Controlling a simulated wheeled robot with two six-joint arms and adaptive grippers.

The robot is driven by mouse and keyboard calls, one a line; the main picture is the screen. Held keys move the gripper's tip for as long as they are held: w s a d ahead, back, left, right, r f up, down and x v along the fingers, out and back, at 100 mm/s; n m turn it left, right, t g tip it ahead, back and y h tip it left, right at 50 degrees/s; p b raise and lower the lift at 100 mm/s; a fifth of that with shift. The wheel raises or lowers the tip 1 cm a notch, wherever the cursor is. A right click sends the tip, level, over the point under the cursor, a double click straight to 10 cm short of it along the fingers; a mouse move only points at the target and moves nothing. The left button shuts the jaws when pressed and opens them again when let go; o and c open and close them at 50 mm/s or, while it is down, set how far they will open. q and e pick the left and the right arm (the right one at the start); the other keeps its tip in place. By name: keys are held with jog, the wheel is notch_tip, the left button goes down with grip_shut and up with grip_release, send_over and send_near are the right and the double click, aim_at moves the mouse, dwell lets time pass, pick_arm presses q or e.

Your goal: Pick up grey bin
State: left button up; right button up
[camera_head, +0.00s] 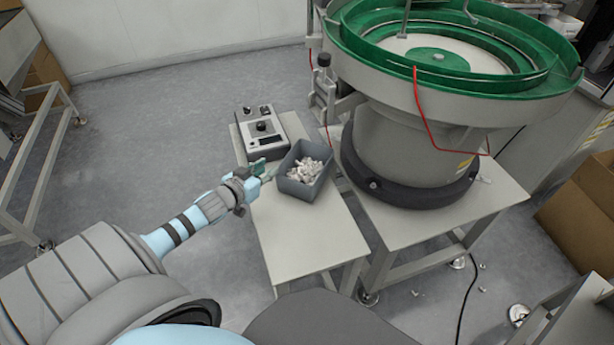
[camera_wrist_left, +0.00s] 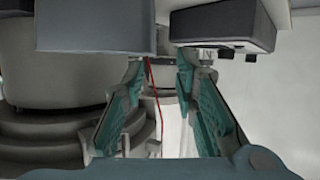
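The grey bin (camera_head: 297,188) stands upright on a small light table and holds many small white parts. In the left wrist view the bin (camera_wrist_left: 95,26) fills the upper left as a plain grey wall. My left gripper (camera_head: 264,170) is just left of the bin in the head view. In the left wrist view its two green-padded fingers (camera_wrist_left: 160,70) are spread, with nothing held between them. The bin lies beyond the fingertips, and whether one touches it cannot be told. My right gripper is not in view.
A control box (camera_head: 262,134) sits behind the bin on the small table (camera_head: 297,242); it also shows in the left wrist view (camera_wrist_left: 222,24). A large green-topped bowl feeder (camera_head: 412,145) stands close on the right. The tabletop in front of the bin is clear.

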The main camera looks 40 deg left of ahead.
aim_at(287, 156)
pick_arm(q)
jog(key=b+x, duration=0.2)
jog(key=x, duration=0.1)
jog(key=shift+f, duration=0.25)
jog(key=x, duration=0.1)
jog(key=b+x, duration=0.2)
jog(key=x, duration=0.1)
jog(key=shift+w+d+r, duration=0.15)
jog(key=shift+w+d, duration=0.1)
jog(key=shift+d, duration=0.15)
jog(key=w+b, duration=0.2)
jog(key=shift+w+a+b, duration=0.1)
jog(key=shift+w+b, duration=0.15)
jog(key=shift+b, duration=0.15)
jog(key=shift+w, duration=0.4)
jog(key=c, duration=0.6)
grip_shut()
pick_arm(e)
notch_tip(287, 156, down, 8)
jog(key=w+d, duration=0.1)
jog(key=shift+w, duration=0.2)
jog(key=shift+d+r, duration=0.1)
